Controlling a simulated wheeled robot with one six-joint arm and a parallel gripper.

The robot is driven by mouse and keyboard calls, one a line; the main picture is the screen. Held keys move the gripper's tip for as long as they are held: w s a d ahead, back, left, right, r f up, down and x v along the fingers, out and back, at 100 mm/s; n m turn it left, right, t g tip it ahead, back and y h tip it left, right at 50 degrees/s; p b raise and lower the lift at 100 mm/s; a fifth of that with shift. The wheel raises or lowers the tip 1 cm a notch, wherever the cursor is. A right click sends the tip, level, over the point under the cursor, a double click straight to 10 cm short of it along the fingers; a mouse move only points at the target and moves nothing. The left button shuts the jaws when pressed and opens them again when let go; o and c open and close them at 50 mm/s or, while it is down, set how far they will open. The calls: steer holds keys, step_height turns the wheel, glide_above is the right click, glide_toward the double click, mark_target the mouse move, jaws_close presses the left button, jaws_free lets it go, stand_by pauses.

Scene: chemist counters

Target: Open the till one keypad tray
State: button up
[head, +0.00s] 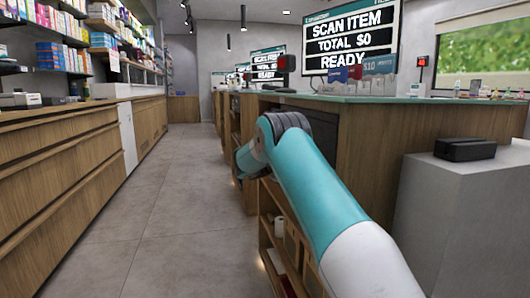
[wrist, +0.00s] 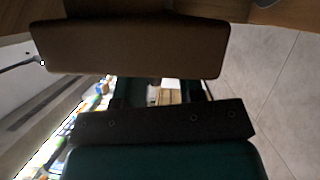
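The nearest till has a large black screen (head: 350,38) reading "SCAN ITEM, TOTAL $0, READY" above the counter. My arm bends down beside the wooden counter front, and my gripper is hidden behind it in the head view. In the wrist view a dark bar with small screw dots (wrist: 155,122), seemingly part of my gripper, crosses the picture above a dark teal body. A flat brown slab (wrist: 130,48) lies close in front of it; I cannot tell if this is the keypad tray. No fingertips can be made out. Keys are not visible.
The counter (head: 430,112) has a green top with cards and small devices. A grey plinth (head: 455,200) with a black box (head: 464,149) stands at right. Open shelves (head: 275,255) sit under the counter. The tiled aisle (head: 165,200) is clear, with wooden drawers (head: 60,170) at left.

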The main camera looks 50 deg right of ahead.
steer(key=shift+w+d, duration=0.2)
steer(key=shift+d, duration=0.1)
steer(key=shift+c, duration=0.2)
jaws_close()
